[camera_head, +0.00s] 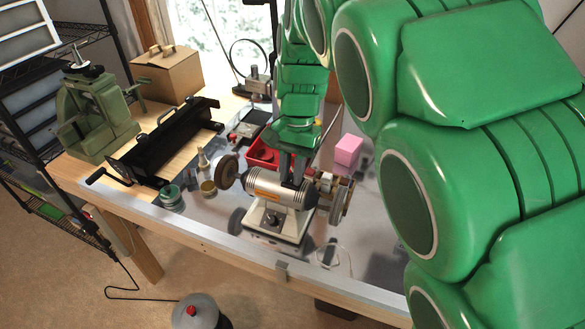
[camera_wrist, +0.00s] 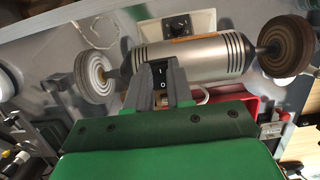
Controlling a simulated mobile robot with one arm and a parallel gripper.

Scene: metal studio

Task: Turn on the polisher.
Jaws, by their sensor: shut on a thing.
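The polisher (camera_head: 275,190) stands on the workbench, a silver ribbed motor on a white base with a round wheel at each end. Its base carries a dark dial (camera_wrist: 178,27), which also shows in the head view (camera_head: 271,219). A black switch (camera_wrist: 161,74) marked 0 sits on the motor's side. My gripper (camera_wrist: 163,80) reaches down from above to the motor, and its two grey fingers are shut on the switch. In the head view my gripper (camera_head: 293,178) hides the switch, so I cannot tell its position there.
Small jars, a red bin (camera_head: 262,155) and a pink block (camera_head: 348,149) are close around the polisher. A cardboard box (camera_head: 167,75) is behind.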

